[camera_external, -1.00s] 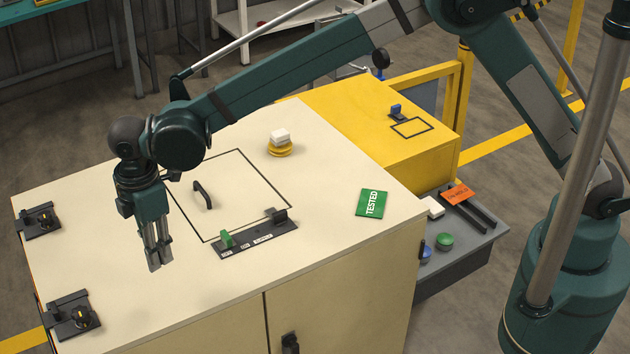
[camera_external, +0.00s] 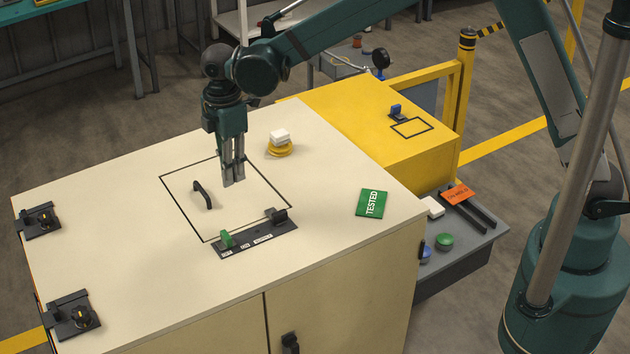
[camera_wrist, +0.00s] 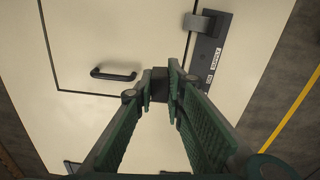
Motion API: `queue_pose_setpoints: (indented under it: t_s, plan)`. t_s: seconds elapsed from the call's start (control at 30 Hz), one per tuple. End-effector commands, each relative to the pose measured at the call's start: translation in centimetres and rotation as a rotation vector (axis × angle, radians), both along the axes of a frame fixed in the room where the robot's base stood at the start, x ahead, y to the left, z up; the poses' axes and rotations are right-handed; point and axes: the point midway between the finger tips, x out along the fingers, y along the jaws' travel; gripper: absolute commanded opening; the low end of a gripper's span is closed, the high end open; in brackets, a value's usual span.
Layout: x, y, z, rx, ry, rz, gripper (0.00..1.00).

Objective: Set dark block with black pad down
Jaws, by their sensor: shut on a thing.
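My gripper (camera_external: 233,182) points down over the black-outlined square on the pale cabinet top, to the right of the black handle. In the wrist view its fingers (camera_wrist: 160,88) are shut on a small dark block (camera_wrist: 160,84). Most of the block is hidden by the fingers, and its black pad cannot be told apart. In the external view the block is hardly visible between the fingertips. The fingertips look to be above the surface; the exact gap cannot be told.
The black handle (camera_external: 202,195) stands up inside the square. A green TESTED card (camera_external: 373,203) lies at right.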

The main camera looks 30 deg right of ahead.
Motion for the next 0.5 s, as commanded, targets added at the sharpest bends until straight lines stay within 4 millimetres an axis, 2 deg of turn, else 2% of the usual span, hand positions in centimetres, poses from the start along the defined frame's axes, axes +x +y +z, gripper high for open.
queue_pose_setpoints:
  t_s: [0.03,0.1,0.5]
  plan:
    - [0.7,-1.8,0.0,0.000,0.000,-0.011,0.01]
    - [1.4,-4.0,0.1,0.000,0.000,-0.019,0.01]
    - [3.9,-16.4,-0.1,0.000,0.001,-0.066,0.01]
